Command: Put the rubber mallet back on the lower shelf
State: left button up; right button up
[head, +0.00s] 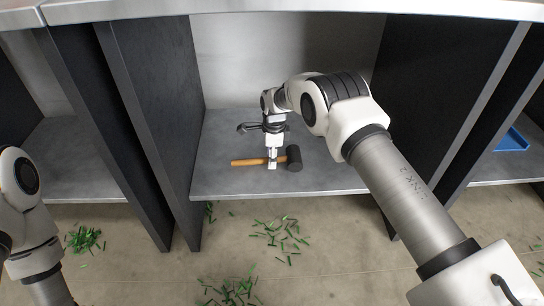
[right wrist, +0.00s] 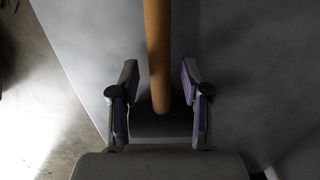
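The rubber mallet, with an orange wooden handle (head: 244,162) and a dark head (head: 294,158), lies on the grey lower shelf (head: 330,178), handle to the left and head to the right. My right gripper (head: 272,165) is just above it, at the handle close to the head. In the right wrist view the handle (right wrist: 158,50) runs between the two fingers of the gripper (right wrist: 160,100), with a gap on each side. The fingers are spread. My left arm shows at the left edge; its gripper is out of view.
Dark upright panels (head: 160,110) and (head: 425,90) wall the shelf bay on both sides, and a light worktop (head: 280,6) runs above. A blue tray (head: 512,140) sits in the right bay. Green scraps (head: 282,232) litter the floor. The shelf around the mallet is clear.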

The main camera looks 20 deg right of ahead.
jog(key=shift+r, duration=0.1)
notch_tip(320, 180, up, 8)
jog(key=p, duration=0.4)
jog(key=shift+s+d+p, duration=0.1)
jog(key=shift+d+p, duration=0.05)
jog(key=shift+p, duration=0.2)
jog(key=shift+f, duration=0.25)
